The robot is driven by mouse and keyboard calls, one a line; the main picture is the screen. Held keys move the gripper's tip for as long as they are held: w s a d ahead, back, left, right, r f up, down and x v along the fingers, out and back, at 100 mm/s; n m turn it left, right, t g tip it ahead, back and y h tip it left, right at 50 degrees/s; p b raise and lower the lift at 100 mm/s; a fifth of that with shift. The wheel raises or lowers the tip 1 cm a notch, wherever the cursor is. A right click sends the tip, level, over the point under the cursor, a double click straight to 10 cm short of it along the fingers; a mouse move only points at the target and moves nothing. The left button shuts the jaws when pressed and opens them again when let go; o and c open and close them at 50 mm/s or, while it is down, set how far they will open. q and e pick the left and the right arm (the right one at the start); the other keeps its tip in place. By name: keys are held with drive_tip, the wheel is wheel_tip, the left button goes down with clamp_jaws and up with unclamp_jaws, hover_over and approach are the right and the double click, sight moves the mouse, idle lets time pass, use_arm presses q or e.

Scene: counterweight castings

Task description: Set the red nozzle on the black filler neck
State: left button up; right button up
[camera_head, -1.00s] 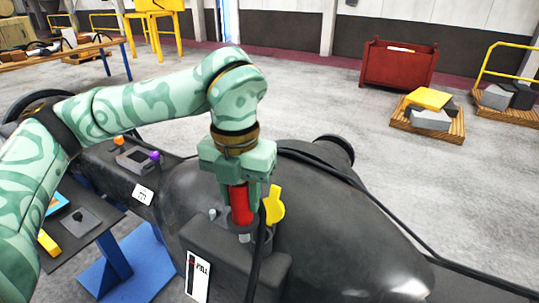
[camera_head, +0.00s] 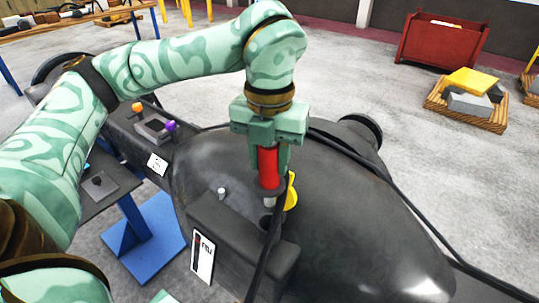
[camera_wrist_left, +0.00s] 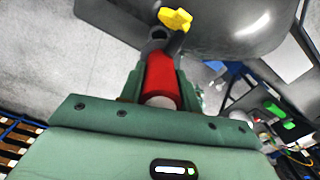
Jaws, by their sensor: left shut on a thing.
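My left gripper (camera_head: 268,150) points down and is shut on the red nozzle (camera_head: 268,168), which stands nearly upright with a dark collar and a grey tip below it. The nozzle also shows in the left wrist view (camera_wrist_left: 160,76), reaching away from the jaws. A dark round part with an opening, possibly the black filler neck (camera_wrist_left: 160,34), lies just past the nozzle's end, beside a yellow piece (camera_wrist_left: 175,19). In the head view the yellow piece (camera_head: 291,193) is partly behind the nozzle. I cannot tell whether nozzle and neck touch. My right gripper is not in view.
A large dark casting (camera_head: 350,215) fills the middle, with a dark box (camera_head: 235,235) and a small grey bolt (camera_head: 221,193) in front. Black hoses cross it. A blue stand (camera_head: 147,240) is at left. A red bin (camera_head: 440,42) and a loaded pallet (camera_head: 466,115) stand behind.

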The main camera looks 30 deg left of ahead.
sight(269, 204)
use_arm(q)
drive_tip(key=shift+s+f+b, duration=0.1)
drive_tip(key=shift+f+b, duration=0.25)
drive_tip(key=shift+f, duration=0.25)
drive_tip(key=shift+f+b, duration=0.8)
drive_tip(key=shift+f, duration=0.1)
drive_tip(key=shift+f+b, duration=0.65)
drive_tip(key=shift+f, duration=0.2)
drive_tip(key=shift+f+b, duration=3.05)
drive_tip(key=shift+f, duration=0.25)
drive_tip(key=o, duration=0.9)
drive_tip(key=shift+s, duration=0.1)
